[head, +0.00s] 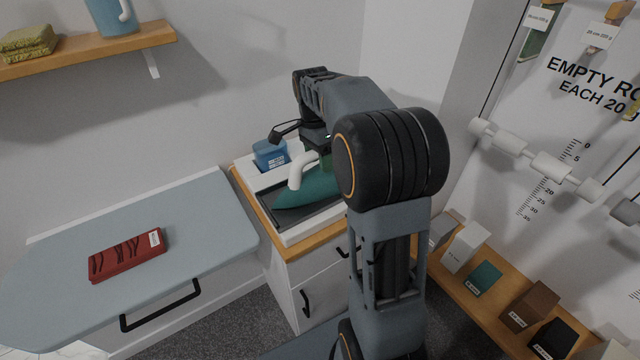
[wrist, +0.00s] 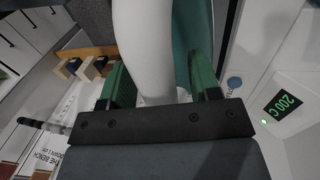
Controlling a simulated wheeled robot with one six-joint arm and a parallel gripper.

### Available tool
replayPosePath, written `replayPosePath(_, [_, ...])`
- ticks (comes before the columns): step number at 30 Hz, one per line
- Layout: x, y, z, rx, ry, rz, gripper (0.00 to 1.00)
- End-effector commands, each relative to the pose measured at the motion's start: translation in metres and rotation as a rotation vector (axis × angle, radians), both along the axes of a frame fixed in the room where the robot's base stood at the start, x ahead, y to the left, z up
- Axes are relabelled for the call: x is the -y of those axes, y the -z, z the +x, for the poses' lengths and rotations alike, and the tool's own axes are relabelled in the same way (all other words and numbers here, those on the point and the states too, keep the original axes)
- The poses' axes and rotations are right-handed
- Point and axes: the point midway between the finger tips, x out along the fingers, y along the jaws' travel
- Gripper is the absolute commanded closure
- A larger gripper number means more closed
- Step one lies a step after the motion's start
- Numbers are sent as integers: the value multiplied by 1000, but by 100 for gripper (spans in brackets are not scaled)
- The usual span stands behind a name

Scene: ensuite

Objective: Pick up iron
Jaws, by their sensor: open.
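The iron (head: 308,189) has a teal body and a white handle (head: 299,169). It rests on a dark pad in a white tray on the cabinet top, left of my arm in the head view. My gripper (wrist: 162,82) is open, with a green finger on each side of the white handle (wrist: 148,45) in the wrist view. Part of the teal body (wrist: 190,30) shows behind the handle. I cannot tell whether either finger touches the handle. In the head view my arm hides the iron's right end and most of the gripper.
A blue box (head: 269,154) stands just behind the iron. A grey-blue ironing board (head: 200,235) with a folded red cloth (head: 127,256) lies to the left. A shelf of small boxes (head: 482,279) is at right. A 200 C display (wrist: 283,104) shows in the wrist view.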

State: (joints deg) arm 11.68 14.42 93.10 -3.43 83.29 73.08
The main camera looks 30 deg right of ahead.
Motion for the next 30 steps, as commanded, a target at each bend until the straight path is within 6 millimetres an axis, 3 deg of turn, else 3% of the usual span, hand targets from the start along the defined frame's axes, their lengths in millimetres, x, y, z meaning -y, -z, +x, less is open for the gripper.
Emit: replayPosePath(30, [0,9,-1,0,0,0,43])
